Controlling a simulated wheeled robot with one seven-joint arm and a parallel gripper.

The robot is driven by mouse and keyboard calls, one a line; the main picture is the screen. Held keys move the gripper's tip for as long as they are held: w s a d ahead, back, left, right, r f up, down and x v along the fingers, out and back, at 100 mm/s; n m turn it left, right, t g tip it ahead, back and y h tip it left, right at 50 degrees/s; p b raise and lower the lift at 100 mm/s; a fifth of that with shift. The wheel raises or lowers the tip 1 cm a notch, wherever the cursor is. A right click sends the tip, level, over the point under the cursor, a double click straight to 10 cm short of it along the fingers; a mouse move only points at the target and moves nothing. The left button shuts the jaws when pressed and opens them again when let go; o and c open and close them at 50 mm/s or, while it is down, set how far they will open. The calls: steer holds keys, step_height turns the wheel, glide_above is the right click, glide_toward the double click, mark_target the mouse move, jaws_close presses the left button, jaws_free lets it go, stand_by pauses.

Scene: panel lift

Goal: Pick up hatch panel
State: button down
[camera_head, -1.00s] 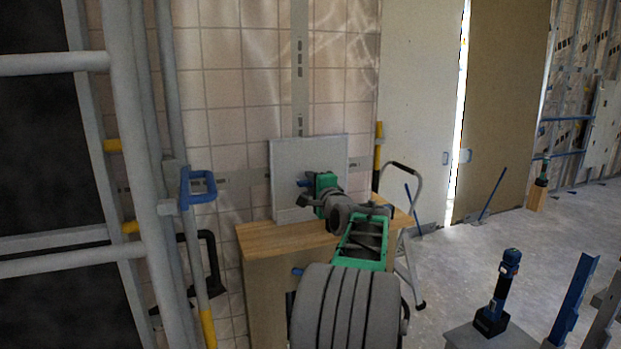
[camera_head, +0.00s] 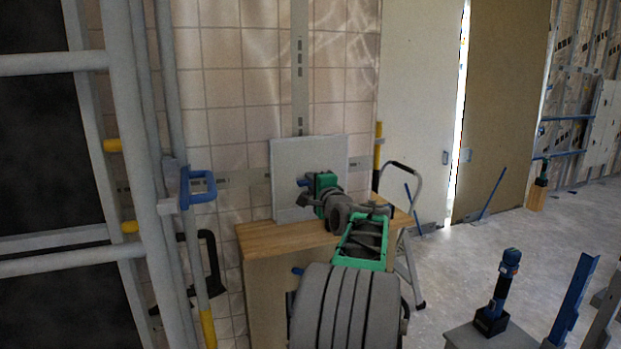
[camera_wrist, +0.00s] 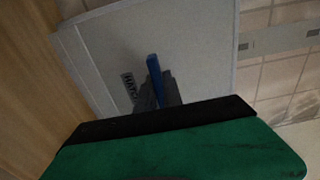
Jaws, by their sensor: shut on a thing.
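The hatch panel (camera_head: 295,160) is a light grey square plate standing upright on the wooden cabinet top, close to the tiled wall. It also fills much of the wrist view (camera_wrist: 200,45), where a blue handle (camera_wrist: 155,75) sticks out from its face. My gripper (camera_head: 304,184) is at the panel's front face, shut on the blue handle. In the wrist view the dark fingers (camera_wrist: 160,92) sit around the handle's base. The fingers' exact contact is partly hidden by the green gripper body. The panel's lower right part is hidden behind my arm in the head view.
The wooden cabinet (camera_head: 262,238) stands under the panel. A scaffold frame (camera_head: 130,150) with a blue clamp rises at the left. A step ladder (camera_head: 410,270) stands right of the cabinet. A cordless tool (camera_head: 500,290) stands at the lower right. Open floor lies at the right.

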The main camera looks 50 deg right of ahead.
stand_by(0.3)
steer(key=shift+r, duration=0.2)
step_height(320, 180, up, 18)
steer(key=p, duration=0.1)
stand_by(0.5)
steer(key=shift+r, duration=0.1)
stand_by(0.4)
